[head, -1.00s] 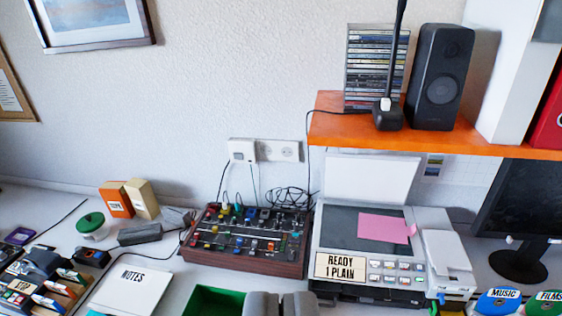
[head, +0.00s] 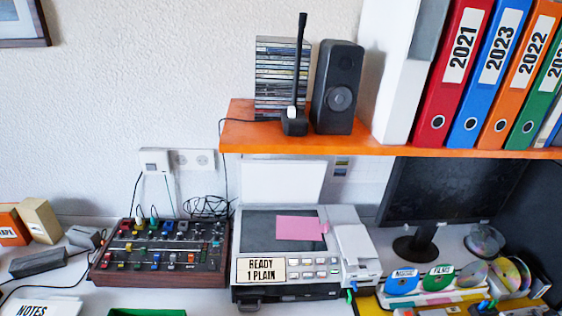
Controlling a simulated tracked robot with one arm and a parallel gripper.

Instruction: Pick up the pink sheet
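The pink sheet (head: 300,228) lies flat on the dark glass of the scanner-printer (head: 336,215), right of the middle of the glass. A small pink tab sticks out at its right edge. The scanner lid (head: 282,182) stands open behind the glass. A label reading "READY 1 PLAIN" (head: 261,270) sits on the machine's front left, beside several buttons. My gripper is not in view now.
A mixer with coloured knobs (head: 160,251) stands left of the scanner. Above, an orange shelf (head: 350,143) holds a speaker (head: 338,88), a CD stack (head: 279,78) and binders (head: 489,70). A monitor (head: 440,195) and disc holders (head: 437,280) are at right.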

